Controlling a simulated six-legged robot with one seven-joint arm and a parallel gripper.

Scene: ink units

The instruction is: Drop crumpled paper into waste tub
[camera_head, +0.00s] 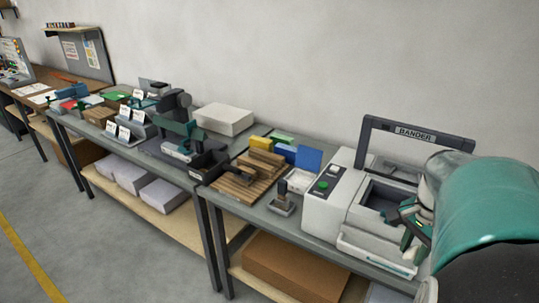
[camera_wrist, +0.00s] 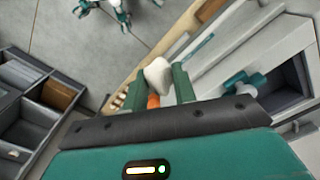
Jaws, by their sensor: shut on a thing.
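My gripper (camera_wrist: 160,82) has its two teal fingers closed around a white crumpled paper (camera_wrist: 158,72), which sticks out past the fingertips in the wrist view. In the head view my gripper (camera_head: 415,222) is at the right, in front of or over the banding machine (camera_head: 325,200); the paper cannot be made out there. I cannot identify a waste tub in either view.
A bench (camera_head: 225,205) with wooden strips (camera_head: 250,172), a stamp-like tool (camera_head: 282,200) and paper stacks runs left.

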